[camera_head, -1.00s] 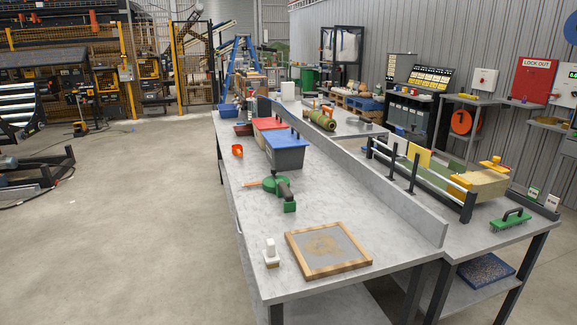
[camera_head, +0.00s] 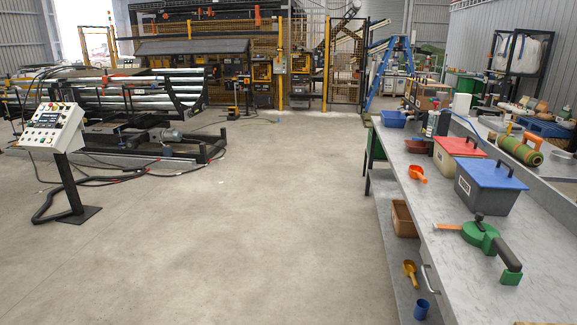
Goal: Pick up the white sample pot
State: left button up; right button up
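Neither of my grippers is in view.
A blue cup (camera_head: 421,309) sits below. A control pedestal (camera_head: 67,185) stands left. The middle floor is clear.

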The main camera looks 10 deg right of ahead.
aim_at(507, 117)
jog(key=i+j+z, duration=0.1)
jog(key=i, duration=0.35)
jog(key=i+j+z, duration=0.1)
jog(key=i, duration=0.4)
jog(key=i+z, duration=0.45)
jog(key=i, duration=2.7)
jog(key=i+j+z, duration=0.15)
jog(key=i, duration=1.05)
jog(key=i+z, duration=0.2)
jog(key=i, duration=0.4)
jog(key=i+j+z, duration=0.2)
jog(key=i, duration=0.35)
jog(key=i+l+z, duration=0.1)
jog(key=z, duration=0.3)
jog(key=i+z, duration=0.25)
jog(key=z, duration=0.15)
jog(key=i+z, duration=0.2)
jog(key=z, duration=0.15)
jog(key=i+j+z, duration=0.15)
jog(key=z, duration=0.25)
jog(key=i+z, duration=0.25)
jog(key=z, duration=0.15)
jog(key=k+u, duration=0.2)
jog(key=k, duration=0.15)
jog(key=k+j+u, duration=0.25)
jog(key=u, duration=0.45)
jog(key=j+u, duration=0.1)
jog(key=u, duration=1.3)
jog(key=i+u, duration=0.1)
jog(key=u, duration=0.35)
